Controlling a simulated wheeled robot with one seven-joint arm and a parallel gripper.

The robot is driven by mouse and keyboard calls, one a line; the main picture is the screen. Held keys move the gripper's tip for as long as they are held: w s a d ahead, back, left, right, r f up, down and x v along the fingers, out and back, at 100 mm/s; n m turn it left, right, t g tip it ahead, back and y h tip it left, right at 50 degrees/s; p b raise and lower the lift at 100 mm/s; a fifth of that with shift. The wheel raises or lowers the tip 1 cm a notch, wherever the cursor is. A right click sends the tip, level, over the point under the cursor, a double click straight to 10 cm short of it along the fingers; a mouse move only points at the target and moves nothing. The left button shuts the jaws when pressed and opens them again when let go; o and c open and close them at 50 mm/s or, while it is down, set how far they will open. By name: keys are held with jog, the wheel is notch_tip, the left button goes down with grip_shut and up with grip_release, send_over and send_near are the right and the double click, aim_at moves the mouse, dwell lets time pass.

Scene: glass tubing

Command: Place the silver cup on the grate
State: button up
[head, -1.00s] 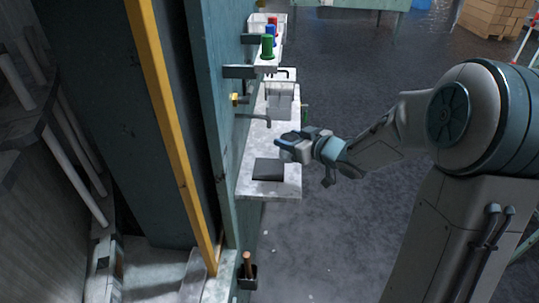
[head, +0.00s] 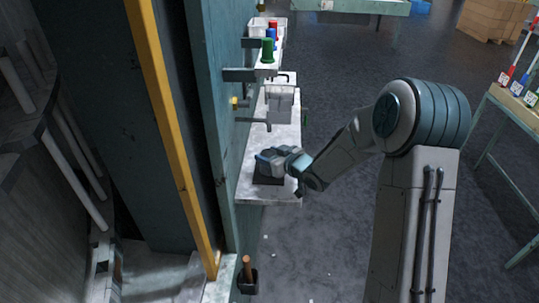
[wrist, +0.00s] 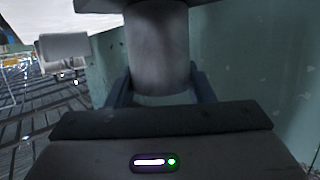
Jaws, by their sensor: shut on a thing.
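The silver cup (wrist: 158,50) is a grey metal cylinder between the two blue fingers of my gripper (wrist: 160,88) in the wrist view; my gripper is shut on it. In the head view my gripper (head: 268,160) is over the dark square grate (head: 268,181) at the near end of the pale shelf. The gripper hides much of the grate. The cup cannot be made out in the head view, so I cannot tell whether its base touches the grate.
The narrow shelf (head: 283,140) runs along a teal wall (head: 212,130). A grey tap (head: 254,121) juts out beyond the grate, with a pale box (head: 279,97) behind it. Red, blue and green cylinders (head: 267,50) stand farther back.

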jog(key=shift+f, duration=0.1)
jog(key=shift+f+b, duration=0.2)
jog(key=shift+b, duration=0.1)
jog(key=o, duration=1.1)
jog(key=shift+r, duration=0.1)
jog(key=shift+r, duration=0.15)
